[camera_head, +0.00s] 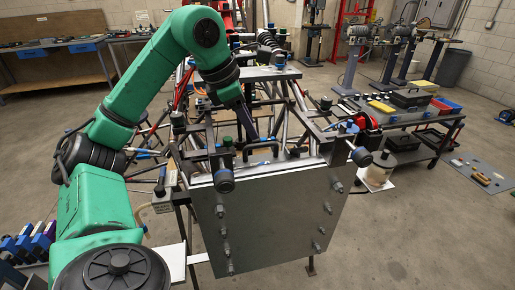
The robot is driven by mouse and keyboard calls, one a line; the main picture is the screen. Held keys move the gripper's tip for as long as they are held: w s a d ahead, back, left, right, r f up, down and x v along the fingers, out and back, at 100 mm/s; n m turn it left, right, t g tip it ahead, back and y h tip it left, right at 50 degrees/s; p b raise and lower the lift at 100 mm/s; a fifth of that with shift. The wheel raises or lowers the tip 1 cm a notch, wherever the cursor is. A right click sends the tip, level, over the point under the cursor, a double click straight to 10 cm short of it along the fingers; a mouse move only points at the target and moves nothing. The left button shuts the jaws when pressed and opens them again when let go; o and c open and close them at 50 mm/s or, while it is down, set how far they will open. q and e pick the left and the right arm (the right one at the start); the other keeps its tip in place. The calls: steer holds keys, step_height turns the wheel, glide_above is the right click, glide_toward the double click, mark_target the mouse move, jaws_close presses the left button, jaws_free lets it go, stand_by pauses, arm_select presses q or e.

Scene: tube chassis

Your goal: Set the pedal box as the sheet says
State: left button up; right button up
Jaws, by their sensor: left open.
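My left arm is green and arches in from the left; its dark gripper (248,128) points down over the front of the tube chassis, behind the top edge of the large grey plate (270,210). The fingertips are small and partly lost against dark parts, and I see nothing held between them. The chassis of steel tubes (293,92) extends back from the plate. A black bar-shaped handle (262,147) and dark knobs (224,182) sit along the plate's top edge. I cannot tell which of these parts form the pedal box. No readable sheet shows. My right gripper is out of view.
A cart (410,145) at the right holds a black case (410,98), a yellow item and red and blue trays. A workbench (50,62) stands at the back left. Blue-topped items (25,243) are at lower left. Concrete floor (415,225) is clear at lower right.

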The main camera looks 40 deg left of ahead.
mark_target(257, 145)
arm_select(q)
steer(key=x, duration=0.6)
steer(key=shift+b, duration=0.4)
steer(key=shift+c, duration=0.4)
jaws_close()
stand_by(0.5)
